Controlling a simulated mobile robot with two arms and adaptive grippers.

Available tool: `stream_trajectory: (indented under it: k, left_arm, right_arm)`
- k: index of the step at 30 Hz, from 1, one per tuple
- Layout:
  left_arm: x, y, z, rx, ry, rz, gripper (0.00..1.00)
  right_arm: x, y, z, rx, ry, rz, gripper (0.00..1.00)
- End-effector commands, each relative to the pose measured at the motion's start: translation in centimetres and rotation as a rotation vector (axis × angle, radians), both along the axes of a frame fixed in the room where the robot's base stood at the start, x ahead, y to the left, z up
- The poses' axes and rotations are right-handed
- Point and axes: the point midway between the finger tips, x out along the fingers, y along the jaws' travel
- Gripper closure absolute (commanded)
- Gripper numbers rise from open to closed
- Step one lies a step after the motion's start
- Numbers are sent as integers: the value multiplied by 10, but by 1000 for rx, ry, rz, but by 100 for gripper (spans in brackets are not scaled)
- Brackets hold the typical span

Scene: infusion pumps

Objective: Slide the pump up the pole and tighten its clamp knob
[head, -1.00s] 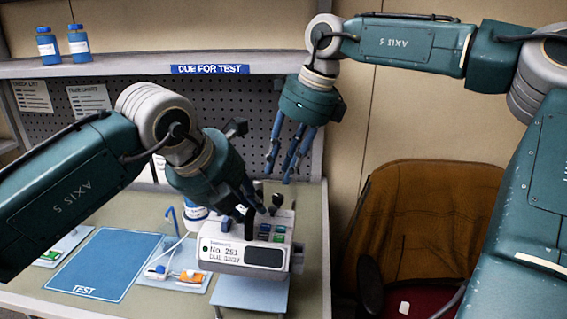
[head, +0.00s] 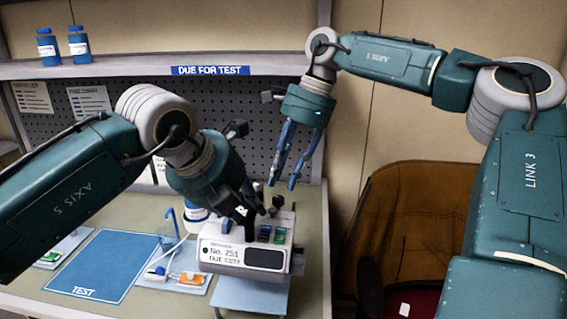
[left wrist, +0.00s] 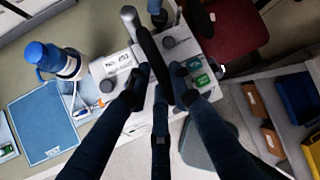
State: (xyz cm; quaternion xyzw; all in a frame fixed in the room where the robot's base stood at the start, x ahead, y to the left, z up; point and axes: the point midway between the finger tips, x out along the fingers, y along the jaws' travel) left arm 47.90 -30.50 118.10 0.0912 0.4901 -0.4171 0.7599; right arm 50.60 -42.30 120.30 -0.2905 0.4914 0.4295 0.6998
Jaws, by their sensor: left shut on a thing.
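The pump (head: 222,254) is a white box with a "No. 251" label, a dark screen and coloured buttons. It stands at the table's front edge in the head view and also shows in the left wrist view (left wrist: 139,122). My left gripper (head: 254,208) is shut on a dark upright bar, apparently the pump's handle (left wrist: 150,50). A dark round knob (head: 277,201) stands at the pump's back right, apparently the clamp knob. My right gripper (head: 282,184) is open and empty above and behind the pump. I cannot make out the pole; the fingers hide part of the pump's top.
A blue TEST mat (head: 105,262) lies left of the pump, beside a tray (head: 182,283) with small orange and white items. A blue-capped bottle (left wrist: 62,63) stands behind. A shelf (head: 130,66) crosses the back, and a brown chair (head: 420,215) stands at right.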

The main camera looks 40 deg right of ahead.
Motion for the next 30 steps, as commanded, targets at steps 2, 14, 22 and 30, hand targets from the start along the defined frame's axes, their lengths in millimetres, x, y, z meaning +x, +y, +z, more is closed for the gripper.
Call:
stream_trajectory:
  k: [2,14,22,30]
  left_arm:
    - [0,-1,3,-6,-3,-1,100]
    - [0,-1,3,-7,-3,0,100]
    - [0,-2,5,-11,-4,-1,100]
    - [0,-2,6,-12,-6,-1,100]
  right_arm:
    - [-1,1,-8,2,2,0,72]
    - [0,2,-40,1,1,-2,72]
    - [0,2,-46,-1,3,-1,72]
    - [0,2,-47,-1,4,-2,92]
